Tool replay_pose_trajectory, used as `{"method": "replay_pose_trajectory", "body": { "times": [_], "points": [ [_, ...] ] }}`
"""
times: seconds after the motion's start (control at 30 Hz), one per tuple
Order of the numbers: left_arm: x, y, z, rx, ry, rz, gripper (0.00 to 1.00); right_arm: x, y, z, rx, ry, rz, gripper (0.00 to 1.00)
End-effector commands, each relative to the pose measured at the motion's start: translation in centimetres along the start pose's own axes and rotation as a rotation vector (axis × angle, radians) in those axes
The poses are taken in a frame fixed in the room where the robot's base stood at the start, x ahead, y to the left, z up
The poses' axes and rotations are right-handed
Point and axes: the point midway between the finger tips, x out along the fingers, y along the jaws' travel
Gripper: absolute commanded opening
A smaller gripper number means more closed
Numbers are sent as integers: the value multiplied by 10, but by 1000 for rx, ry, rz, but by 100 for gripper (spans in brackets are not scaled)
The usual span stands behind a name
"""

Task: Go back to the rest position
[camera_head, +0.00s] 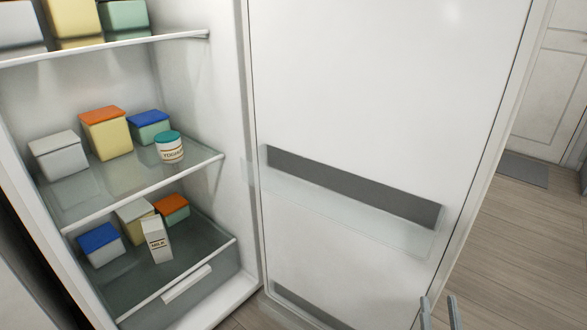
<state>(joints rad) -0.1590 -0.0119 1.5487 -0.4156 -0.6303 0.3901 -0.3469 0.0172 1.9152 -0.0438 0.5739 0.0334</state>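Two grey fingertips of my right gripper (438,302) show at the bottom edge, right of centre. They stand apart with nothing between them, in front of the lower part of the open fridge door (390,90). The rest of that gripper is cut off by the frame. My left gripper is not in view. In the fridge, a white tub with a teal lid (170,148) stands on the middle shelf (140,195). A white milk carton (157,240) stands, slightly tilted in the picture, in the lower drawer.
Several lidded boxes stand on the shelves, including a yellow one with an orange lid (107,133). The lower drawer (190,282) has a clear front. A clear door bin (350,210) juts from the door. Wooden floor (500,240) and a grey mat (523,170) lie clear at right.

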Motion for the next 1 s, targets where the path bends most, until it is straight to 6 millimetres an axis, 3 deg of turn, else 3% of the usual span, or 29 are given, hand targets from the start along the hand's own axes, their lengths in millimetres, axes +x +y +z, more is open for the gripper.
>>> {"method": "replay_pose_trajectory", "body": {
  "times": [0.07,0.27,0.4,0.5,0.63,0.73,0.9,1.0],
  "points": [
    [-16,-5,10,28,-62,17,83,0,2,23,-1,-160,-2,36],
    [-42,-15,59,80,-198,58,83,-47,8,95,-6,-546,-4,36],
    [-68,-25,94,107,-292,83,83,-99,12,130,-11,-816,-4,36],
    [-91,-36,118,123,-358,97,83,-145,17,144,-16,-1008,-4,36],
    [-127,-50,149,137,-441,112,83,-211,24,147,-23,-1258,-3,36],
    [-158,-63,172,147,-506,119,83,-265,30,138,-30,-1451,-1,36],
    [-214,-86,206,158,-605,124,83,-354,39,102,-40,-1758,3,36],
    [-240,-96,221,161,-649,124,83,-393,44,78,-45,-1895,6,36]
  ]
}}
